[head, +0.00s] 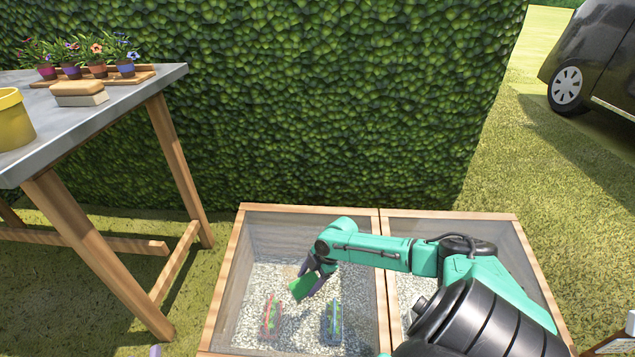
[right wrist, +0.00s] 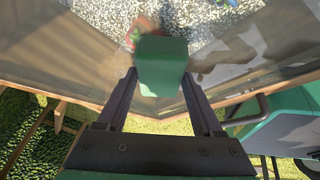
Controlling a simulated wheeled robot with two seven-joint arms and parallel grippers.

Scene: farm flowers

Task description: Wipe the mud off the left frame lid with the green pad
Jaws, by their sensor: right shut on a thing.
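The left frame lid (head: 250,247) is a clear pane in a wooden rim, the left of two side by side. My right gripper (head: 312,282) is over it, shut on the green pad (head: 299,287). The pad is tilted in the head view; it also shows between the fingers in the right wrist view (right wrist: 162,65). I cannot tell whether it touches the pane. A faint tan patch shows near the pad; I cannot tell whether it is mud. A small purplish tip (head: 155,351) at the bottom edge may be my left gripper.
Two planted clear boxes (head: 271,316) (head: 332,322) sit on gravel under the left pane. The right frame lid (head: 465,222) is partly behind my right arm. A table (head: 150,90) at left bears flower pots, a brush-like block (head: 80,93) and a yellow bucket (head: 12,120). A hedge stands behind.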

